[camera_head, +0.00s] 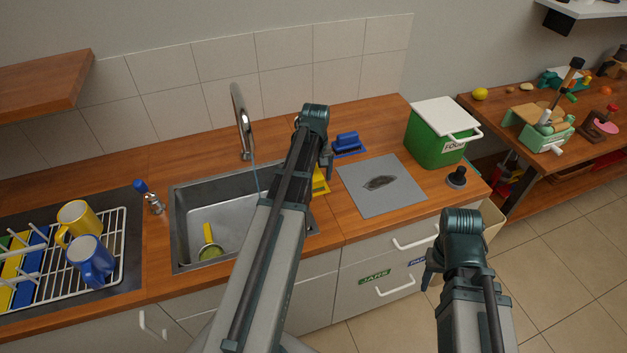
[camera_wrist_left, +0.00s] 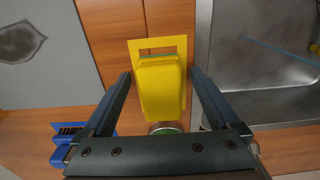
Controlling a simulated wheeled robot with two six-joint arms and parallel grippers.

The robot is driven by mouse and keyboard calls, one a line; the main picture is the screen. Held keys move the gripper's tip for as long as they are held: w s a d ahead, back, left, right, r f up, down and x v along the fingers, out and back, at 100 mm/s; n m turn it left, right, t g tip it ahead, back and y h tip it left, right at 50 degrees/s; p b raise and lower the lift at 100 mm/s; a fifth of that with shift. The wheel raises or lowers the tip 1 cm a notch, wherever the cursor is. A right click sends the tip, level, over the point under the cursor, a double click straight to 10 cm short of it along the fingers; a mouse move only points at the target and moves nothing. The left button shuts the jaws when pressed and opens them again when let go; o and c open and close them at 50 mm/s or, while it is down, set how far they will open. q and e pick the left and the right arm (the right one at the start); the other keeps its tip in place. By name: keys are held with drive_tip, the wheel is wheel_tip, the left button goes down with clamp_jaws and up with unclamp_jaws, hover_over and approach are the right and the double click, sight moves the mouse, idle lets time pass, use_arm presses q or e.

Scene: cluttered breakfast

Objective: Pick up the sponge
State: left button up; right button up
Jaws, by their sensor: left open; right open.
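The yellow sponge (camera_wrist_left: 160,90) has a thin teal layer at its far edge and sits over a flat yellow frame (camera_wrist_left: 184,47) on the wooden counter. In the head view a yellow patch (camera_head: 320,183) shows beside the sink, mostly hidden by my left arm; I cannot tell sponge from frame there. My left gripper (camera_wrist_left: 161,74) is open, with one finger on each side of the sponge and visible gaps between; it also shows in the head view (camera_head: 326,163). My right gripper (camera_head: 429,277) is open and empty in front of the drawers.
The sink (camera_head: 180,235) with a tap (camera_head: 241,120) lies left of the sponge. A blue object (camera_head: 347,141) on a blue frame stands behind it. A grey mat (camera_head: 380,205) and a green bin (camera_head: 432,145) are to the right. A dish rack with mugs stands far left.

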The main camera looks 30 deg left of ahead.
sight(315, 177)
use_arm(q)
drive_tip(key=shift+c, duration=0.2)
drive_tip(key=c, duration=1.4)
drive_tip(key=shift+r, duration=0.1)
drive_tip(key=shift+r+p, duration=0.8)
drive_tip(key=shift+p, duration=0.05)
drive_tip(key=shift+s+d+r+p, duration=0.1)
drive_tip(key=shift+s+r+p, duration=0.1)
drive_tip(key=shift+r+p, duration=0.4)
drive_tip(key=shift+s+d+r+p, duration=0.1)
drive_tip(key=shift+s+r+p, duration=0.05)
drive_tip(key=shift+r+p, duration=0.45)
drive_tip(key=s+d, duration=0.1)
drive_tip(key=s, duration=0.3)
drive_tip(key=s+d, duration=0.2)
drive_tip(key=s, duration=0.3)
drive_tip(key=s+d+r+p, duration=0.1)
drive_tip(key=s+d, duration=0.1)
drive_tip(key=s, duration=0.3)
drive_tip(key=shift+s, duration=0.25)
drive_tip(key=shift+a, duration=0.1)
